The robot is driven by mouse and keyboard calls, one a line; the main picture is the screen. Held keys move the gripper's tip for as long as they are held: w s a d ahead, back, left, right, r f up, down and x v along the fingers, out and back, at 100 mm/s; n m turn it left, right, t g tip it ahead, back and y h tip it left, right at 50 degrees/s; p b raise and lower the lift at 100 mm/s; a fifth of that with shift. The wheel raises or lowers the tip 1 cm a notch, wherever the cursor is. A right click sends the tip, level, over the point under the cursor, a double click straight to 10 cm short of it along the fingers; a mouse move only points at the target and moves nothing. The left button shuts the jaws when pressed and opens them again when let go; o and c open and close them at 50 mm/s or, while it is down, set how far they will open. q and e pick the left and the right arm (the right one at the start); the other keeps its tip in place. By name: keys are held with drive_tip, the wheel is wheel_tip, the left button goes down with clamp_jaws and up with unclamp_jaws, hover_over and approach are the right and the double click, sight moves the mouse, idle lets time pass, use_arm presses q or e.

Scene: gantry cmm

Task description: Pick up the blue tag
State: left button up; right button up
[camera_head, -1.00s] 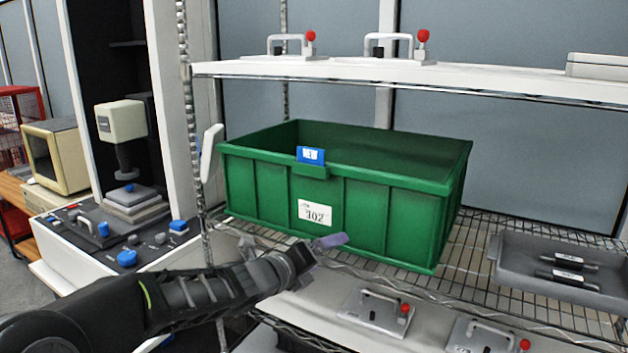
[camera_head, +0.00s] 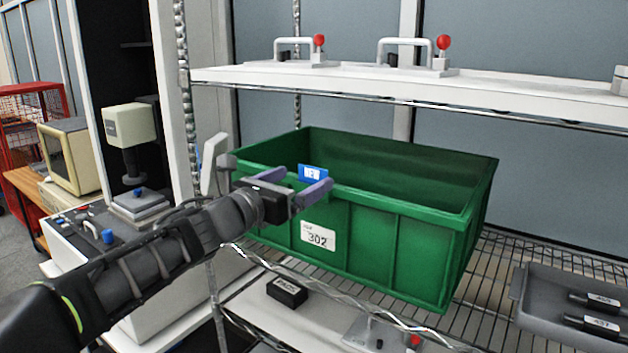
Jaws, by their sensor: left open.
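The blue tag (camera_head: 313,173) with white lettering stands upright on the front rim of the green bin (camera_head: 400,245), left of the rim's middle. The bin sits on a wire shelf and carries a white label reading 302. My left gripper (camera_head: 302,183) is open, its two purple fingers pointing toward the bin's front rim. The fingers show on either side of the tag, one to its left and one across its lower right. I cannot tell whether they touch it. The tag's lower part is partly hidden. My right gripper is out of view.
A white shelf (camera_head: 480,88) with red-knobbed fixtures runs above the bin. A grey tray (camera_head: 530,300) with dark tools lies to the right. A small black block (camera_head: 287,291) is on the lower shelf. A metal post (camera_head: 190,120) stands left of the bin.

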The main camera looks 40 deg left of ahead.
sight(312, 174)
use_arm(q)
drive_tip(key=shift+w, duration=1.35)
drive_tip(key=shift+s, duration=0.1)
drive_tip(key=shift+w+p, duration=0.3)
drive_tip(key=shift+w, duration=0.2)
drive_tip(key=w+p, duration=0.1)
drive_tip(key=w, duration=0.2)
drive_tip(key=shift+w, duration=0.7)
drive_tip(key=shift+s, duration=0.1)
drive_tip(key=shift+c, duration=0.4)
